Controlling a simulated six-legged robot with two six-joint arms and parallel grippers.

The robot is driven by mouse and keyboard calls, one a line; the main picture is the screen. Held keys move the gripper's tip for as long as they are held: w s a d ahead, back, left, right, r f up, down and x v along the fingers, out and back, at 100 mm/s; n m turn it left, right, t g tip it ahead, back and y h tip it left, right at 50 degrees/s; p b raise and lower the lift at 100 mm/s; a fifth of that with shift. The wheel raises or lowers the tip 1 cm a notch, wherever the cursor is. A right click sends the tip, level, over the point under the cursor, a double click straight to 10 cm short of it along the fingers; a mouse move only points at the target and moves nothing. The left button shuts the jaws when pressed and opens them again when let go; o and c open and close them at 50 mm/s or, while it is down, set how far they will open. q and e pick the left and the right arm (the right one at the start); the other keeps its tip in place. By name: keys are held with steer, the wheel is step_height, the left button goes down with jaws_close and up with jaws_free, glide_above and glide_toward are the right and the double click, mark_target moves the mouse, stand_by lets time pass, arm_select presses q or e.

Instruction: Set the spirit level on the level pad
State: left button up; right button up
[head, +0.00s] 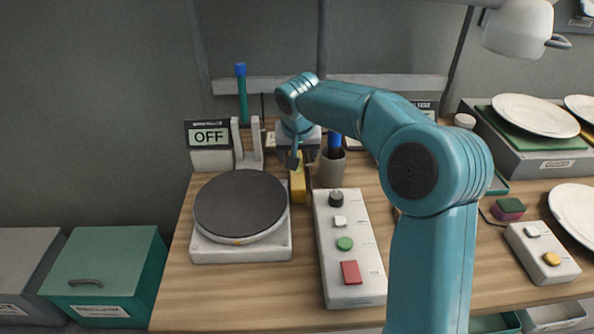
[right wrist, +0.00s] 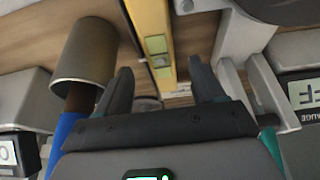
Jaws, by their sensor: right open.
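The spirit level (head: 297,186) is a yellow bar standing between the round dark plate and the grey cup. In the right wrist view the spirit level (right wrist: 152,30) shows its green vial, and its lower part lies in the gap between my fingers. My right gripper (head: 298,158) is open over the far end of the level. In the right wrist view my right gripper (right wrist: 162,84) has its two fingers spread, one on each side of the bar, with no clear contact. I cannot make out the level pad. My left gripper is out of view.
A dark round plate on a white base (head: 240,205) is left of the level. A grey cup (head: 331,170) with a blue-handled tool is close on its right. A control box (head: 350,285) stands in front. An OFF display (head: 209,135) is at the back left.

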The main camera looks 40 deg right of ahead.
steer(key=x, duration=0.4)
steer(key=shift+a+f, duration=0.15)
steer(key=shift+f, duration=0.3)
steer(key=shift+w+d+f, duration=0.1)
steer(key=shift+d+f, duration=0.2)
steer(key=shift+f, duration=0.05)
steer(key=shift+a, duration=0.15)
steer(key=shift+c, duration=0.3)
steer(key=c, duration=1.1)
steer(key=shift+r, duration=0.1)
steer(key=shift+c, duration=0.3)
steer(key=shift+r, duration=0.1)
